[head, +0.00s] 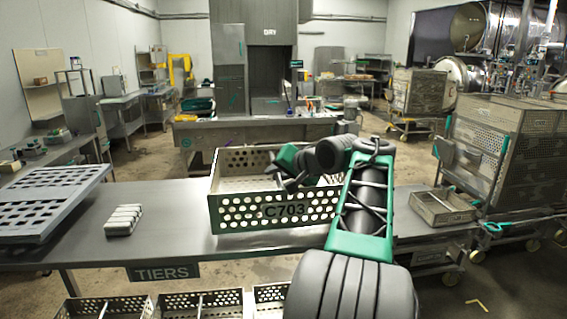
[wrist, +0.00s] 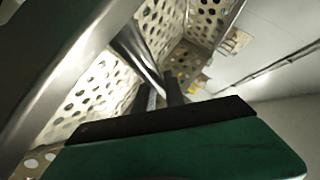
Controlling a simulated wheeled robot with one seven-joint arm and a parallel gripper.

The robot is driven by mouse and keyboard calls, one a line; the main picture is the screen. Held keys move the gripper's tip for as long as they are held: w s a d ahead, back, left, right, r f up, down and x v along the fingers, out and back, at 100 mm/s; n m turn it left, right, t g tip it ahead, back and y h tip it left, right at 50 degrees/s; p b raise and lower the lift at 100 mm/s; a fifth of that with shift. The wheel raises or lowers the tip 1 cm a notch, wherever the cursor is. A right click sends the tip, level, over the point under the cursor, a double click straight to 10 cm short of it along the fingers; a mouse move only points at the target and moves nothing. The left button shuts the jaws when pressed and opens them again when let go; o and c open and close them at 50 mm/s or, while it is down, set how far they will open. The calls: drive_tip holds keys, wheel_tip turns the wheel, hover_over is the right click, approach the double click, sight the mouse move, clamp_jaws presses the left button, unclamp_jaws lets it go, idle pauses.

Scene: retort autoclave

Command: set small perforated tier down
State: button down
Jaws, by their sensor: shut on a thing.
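The small perforated tier (head: 228,216) is an open metal box with round holes and the mark C703 on its front. It is at the middle of the steel table (head: 150,220) in the head view, and looks level. I cannot tell whether its base touches the table top. My gripper (head: 281,178) reaches over the front wall and is shut on the tier. In the wrist view my gripper's fingers (wrist: 160,98) are among the perforated walls of the tier (wrist: 100,95); the exact grip is partly hidden. My arm covers the tier's right end.
A slotted grey plate (head: 50,190) and a stack of pale bars (head: 124,219) lie to the left. A shallow tray (head: 443,208) is at the right, beside a large perforated cage cart (head: 505,150). More perforated tiers (head: 200,303) are below the front edge. Table between bars and tier is bare.

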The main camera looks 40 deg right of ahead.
drive_tip(key=shift+d+f, duration=0.1)
drive_tip(key=shift+f, duration=0.45)
drive_tip(key=c, duration=1.8)
unclamp_jaws()
drive_tip(key=shift+f, duration=0.3)
drive_tip(key=o, duration=0.4)
drive_tip(key=shift+s, duration=0.1)
drive_tip(key=v, duration=1.2)
